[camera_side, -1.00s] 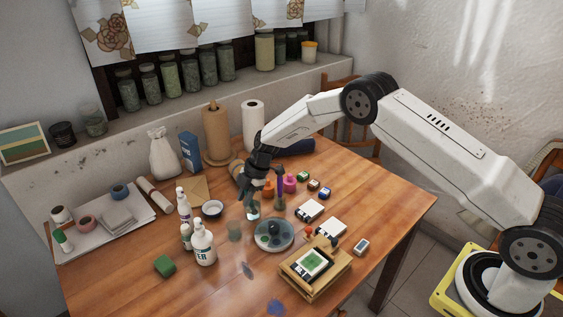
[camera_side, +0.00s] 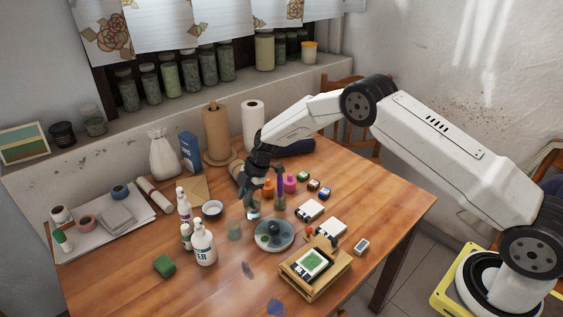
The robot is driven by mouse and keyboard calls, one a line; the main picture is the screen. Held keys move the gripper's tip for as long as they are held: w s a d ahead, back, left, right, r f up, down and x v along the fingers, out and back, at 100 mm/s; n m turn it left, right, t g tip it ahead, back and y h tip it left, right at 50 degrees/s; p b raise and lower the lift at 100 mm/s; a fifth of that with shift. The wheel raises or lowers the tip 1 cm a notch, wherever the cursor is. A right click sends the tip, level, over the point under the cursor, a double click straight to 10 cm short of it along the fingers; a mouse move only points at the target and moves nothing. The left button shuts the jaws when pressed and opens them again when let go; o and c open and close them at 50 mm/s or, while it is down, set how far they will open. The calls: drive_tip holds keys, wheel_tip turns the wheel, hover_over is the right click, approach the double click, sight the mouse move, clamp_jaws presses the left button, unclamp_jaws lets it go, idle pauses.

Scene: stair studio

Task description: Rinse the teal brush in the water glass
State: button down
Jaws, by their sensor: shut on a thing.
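My gripper (camera_side: 250,186) points down over the middle of the table, shut on the teal brush (camera_side: 257,184), of which only a small part shows beside the dark fingers. A clear glass (camera_side: 253,211) stands directly below the fingers. The brush's lower end is at or in this glass; I cannot tell how deep. A second, greenish glass (camera_side: 234,231) stands in front and to the left. The pictures do not show clearly which of the two holds water.
A round palette (camera_side: 274,235) lies close in front of the glass. A purple upright handle (camera_side: 280,184) and paint pots (camera_side: 290,183) stand just right. White bottles (camera_side: 203,243) stand left. A wooden frame (camera_side: 316,284) is at front right.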

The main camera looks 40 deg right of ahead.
drive_tip(key=shift+a, duration=0.55)
idle(0.4)
drive_tip(key=shift+d, duration=0.3)
idle(0.5)
drive_tip(key=shift+r, duration=0.2)
wheel_tip(320, 180, up, 7)
idle(1.3)
drive_tip(key=shift+r, duration=0.1)
idle(1.2)
wheel_tip(320, 180, up, 5)
drive_tip(key=shift+s, duration=0.1)
idle(0.7)
drive_tip(key=shift+d, duration=0.1)
idle(0.4)
